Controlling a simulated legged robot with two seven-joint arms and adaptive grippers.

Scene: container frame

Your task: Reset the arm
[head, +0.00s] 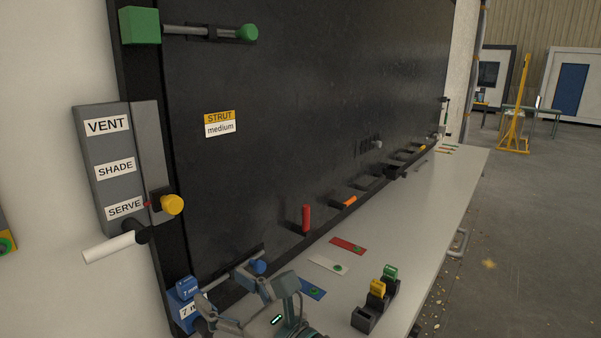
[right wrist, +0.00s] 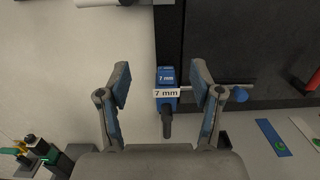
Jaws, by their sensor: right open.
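My right gripper (head: 232,298) is at the bottom of the head view, in front of the lower left corner of the dark panel (head: 300,110). In the right wrist view its two fingers (right wrist: 161,84) are spread wide with nothing held between them. A blue block labelled 7 mm (head: 184,302) is on the panel's lower left corner. It also shows in the right wrist view (right wrist: 167,78), seen between the fingers, with a dark peg below its label. A rod with a blue knob (head: 258,267) runs right from the block. My left gripper is in neither view.
A pale shelf (head: 400,215) runs along the panel with red, white and blue cards and a dark holder (head: 368,314).

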